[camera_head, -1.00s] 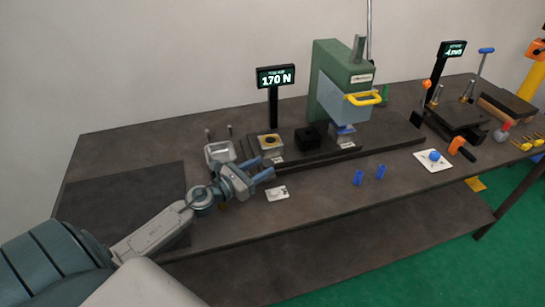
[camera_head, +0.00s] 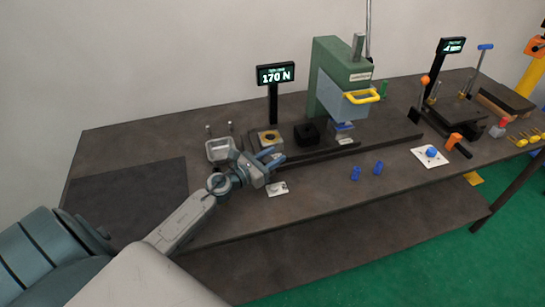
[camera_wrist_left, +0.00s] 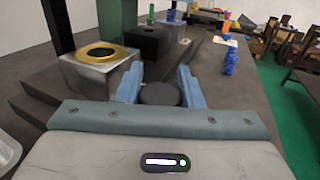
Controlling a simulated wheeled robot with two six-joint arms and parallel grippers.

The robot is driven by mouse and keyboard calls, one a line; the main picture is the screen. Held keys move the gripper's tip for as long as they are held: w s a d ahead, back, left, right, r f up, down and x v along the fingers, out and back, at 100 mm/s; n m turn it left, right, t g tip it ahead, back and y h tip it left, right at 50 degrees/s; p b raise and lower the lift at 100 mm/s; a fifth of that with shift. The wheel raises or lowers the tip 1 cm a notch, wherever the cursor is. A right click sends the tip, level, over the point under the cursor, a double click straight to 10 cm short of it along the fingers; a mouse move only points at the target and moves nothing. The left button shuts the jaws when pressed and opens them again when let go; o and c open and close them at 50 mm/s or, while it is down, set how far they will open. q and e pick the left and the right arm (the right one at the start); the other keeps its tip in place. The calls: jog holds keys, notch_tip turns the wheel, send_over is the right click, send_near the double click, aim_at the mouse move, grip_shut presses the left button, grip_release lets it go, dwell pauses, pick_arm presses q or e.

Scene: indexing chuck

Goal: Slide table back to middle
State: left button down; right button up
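The slide table is a dark low carriage (camera_head: 291,155) in front of the green press (camera_head: 328,75). On it are a pale block with a gold ring (camera_head: 268,140), a black block (camera_head: 307,133), and a blue-topped piece (camera_head: 343,127) under the press head. My left gripper (camera_head: 274,158) is at the front left of the carriage, beside the gold-ring block. In the left wrist view its blue fingers (camera_wrist_left: 160,76) are apart, on both sides of a dark round knob (camera_wrist_left: 160,94). I cannot tell whether they touch the knob. My right gripper is not in view.
A display (camera_head: 276,74) reading 170 N stands behind the carriage. A metal tray (camera_head: 220,149) is left of it. A dark mat (camera_head: 125,197) covers the bare left side of the bench.

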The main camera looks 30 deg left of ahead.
pick_arm(q)
jog(key=shift+w+d+r, duration=0.15)
jog(key=shift+w+d, duration=0.05)
jog(key=w+d+p, duration=0.1)
jog(key=w, duration=0.1)
jog(key=w+d+p, duration=0.1)
jog(key=w+d, duration=0.1)
jog(key=shift+d+r, duration=0.15)
jog(key=shift+d, duration=0.05)
jog(key=w+d, duration=0.1)
jog(key=w, duration=0.1)
jog(key=w+d, duration=0.1)
jog(key=d, duration=0.1)
jog(key=w+d, duration=0.2)
jog(key=shift+w+f, duration=0.3)
jog(key=shift+w, duration=0.05)
jog(key=shift+a, duration=0.15)
jog(key=shift+s, duration=0.15)
jog(key=c, duration=1.3)
grip_release()
jog(key=b+v, duration=0.1)
jog(key=v, duration=0.9)
jog(key=shift+s+a, duration=0.1)
jog(key=shift+s, duration=0.25)
